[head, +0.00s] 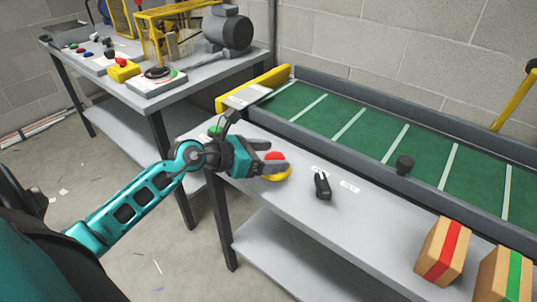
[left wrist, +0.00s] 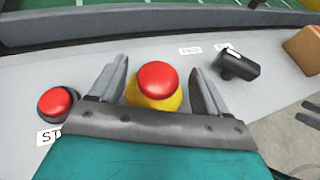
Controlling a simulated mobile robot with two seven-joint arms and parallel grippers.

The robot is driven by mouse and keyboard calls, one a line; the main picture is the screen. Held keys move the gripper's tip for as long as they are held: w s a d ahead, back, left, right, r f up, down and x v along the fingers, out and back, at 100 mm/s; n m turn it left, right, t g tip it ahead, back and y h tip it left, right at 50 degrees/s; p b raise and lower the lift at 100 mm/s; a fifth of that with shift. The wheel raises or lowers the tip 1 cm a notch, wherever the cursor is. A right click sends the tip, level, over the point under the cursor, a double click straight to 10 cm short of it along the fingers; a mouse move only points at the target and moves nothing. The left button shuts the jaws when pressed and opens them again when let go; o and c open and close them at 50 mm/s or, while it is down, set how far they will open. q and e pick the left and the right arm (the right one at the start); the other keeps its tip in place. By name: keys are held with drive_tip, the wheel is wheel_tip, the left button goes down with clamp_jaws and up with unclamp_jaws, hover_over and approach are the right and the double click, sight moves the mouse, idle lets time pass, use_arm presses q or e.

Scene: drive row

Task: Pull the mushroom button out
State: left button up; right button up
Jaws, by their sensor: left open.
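The mushroom button (head: 276,156) has a red domed cap on a yellow base and sits on the grey ledge in front of the conveyor. It also shows in the left wrist view (left wrist: 157,76), between the fingers. My left gripper (head: 277,158) is open at the button, and its fingers partly hide it in the head view. In the left wrist view the two fingers of my left gripper (left wrist: 159,70) stand on either side of the button, with visible gaps beside the cap. Whether the fingers reach below the cap I cannot tell. My right gripper is not in view.
A black selector switch (head: 322,186) with white labels stands right of the button. Another red button (left wrist: 57,102) is at the left in the wrist view. The green conveyor (head: 365,138) runs behind. Striped boxes (head: 443,250) stand at front right. A cluttered table (head: 207,72) is at back left.

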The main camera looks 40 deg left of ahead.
use_arm(q)
drive_tip(key=shift+s, duration=0.1)
drive_tip(key=shift+s+a, duration=0.25)
drive_tip(key=shift+s, duration=0.05)
drive_tip(key=v, duration=1.2)
drive_tip(key=shift+r, duration=0.25)
drive_tip(key=shift+d, duration=0.1)
